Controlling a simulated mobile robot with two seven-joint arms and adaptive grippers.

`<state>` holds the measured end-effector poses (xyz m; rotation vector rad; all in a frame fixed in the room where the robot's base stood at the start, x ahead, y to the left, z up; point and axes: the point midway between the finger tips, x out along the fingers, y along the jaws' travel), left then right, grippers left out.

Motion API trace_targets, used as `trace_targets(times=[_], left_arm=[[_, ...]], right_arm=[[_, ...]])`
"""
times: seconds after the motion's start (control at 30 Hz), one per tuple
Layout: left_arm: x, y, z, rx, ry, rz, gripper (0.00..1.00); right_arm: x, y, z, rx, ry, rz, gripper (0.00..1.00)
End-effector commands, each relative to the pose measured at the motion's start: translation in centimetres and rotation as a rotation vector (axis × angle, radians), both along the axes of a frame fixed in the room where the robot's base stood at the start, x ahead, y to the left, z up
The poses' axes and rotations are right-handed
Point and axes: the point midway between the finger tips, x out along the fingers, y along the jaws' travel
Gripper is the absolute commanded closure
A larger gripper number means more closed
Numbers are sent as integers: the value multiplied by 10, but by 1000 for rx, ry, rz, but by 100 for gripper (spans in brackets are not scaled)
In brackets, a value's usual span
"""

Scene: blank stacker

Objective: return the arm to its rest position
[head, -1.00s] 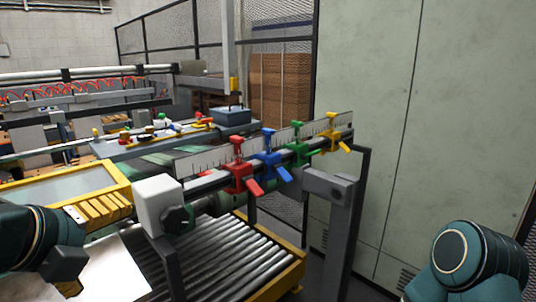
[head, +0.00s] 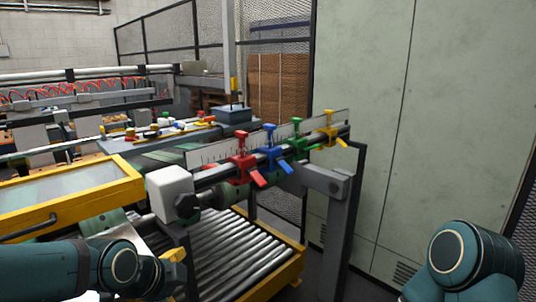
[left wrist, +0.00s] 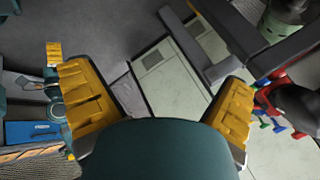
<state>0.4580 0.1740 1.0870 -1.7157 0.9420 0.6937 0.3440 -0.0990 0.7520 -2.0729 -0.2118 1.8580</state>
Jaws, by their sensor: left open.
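My left arm (head: 60,268) comes in low from the left in the head view. Its wrist covers most of the left gripper (head: 173,262), and only a bit of yellow finger shows beside the roller conveyor. In the left wrist view the left gripper (left wrist: 155,80) has its two ribbed yellow fingers wide apart, with nothing between them. My right arm (head: 468,262) shows at the lower right of the head view; its gripper is out of view.
A rail with red (head: 241,168), blue (head: 270,155), green (head: 298,141) and yellow (head: 329,129) clamps stands ahead, above the roller conveyor (head: 235,250). A yellow-framed panel (head: 132,176) is at left. A tall grey cabinet (head: 440,130) fills the right.

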Motion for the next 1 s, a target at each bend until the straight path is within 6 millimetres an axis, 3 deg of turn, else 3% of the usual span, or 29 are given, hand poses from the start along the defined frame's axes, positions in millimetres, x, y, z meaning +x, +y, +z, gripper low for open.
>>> trace_targets(times=[0.03,0.27,0.4,0.6,0.8,1.0], left_arm=[[2,-7,-30,-51,68,64,0],[-4,-33,-142,-285,330,440,0],[-25,-47,-207,-400,490,695,0],[-69,-63,-285,-521,690,1072,0],[-105,-72,-326,-578,799,1328,0],[-115,-74,-336,-594,825,1403,0]], right_arm=[[0,0,0,0,0,0,100],[0,0,0,0,0,0,100],[0,0,0,0,0,0,100],[0,0,0,0,0,0,100],[0,0,0,0,0,0,100],[0,0,0,0,0,0,100]])
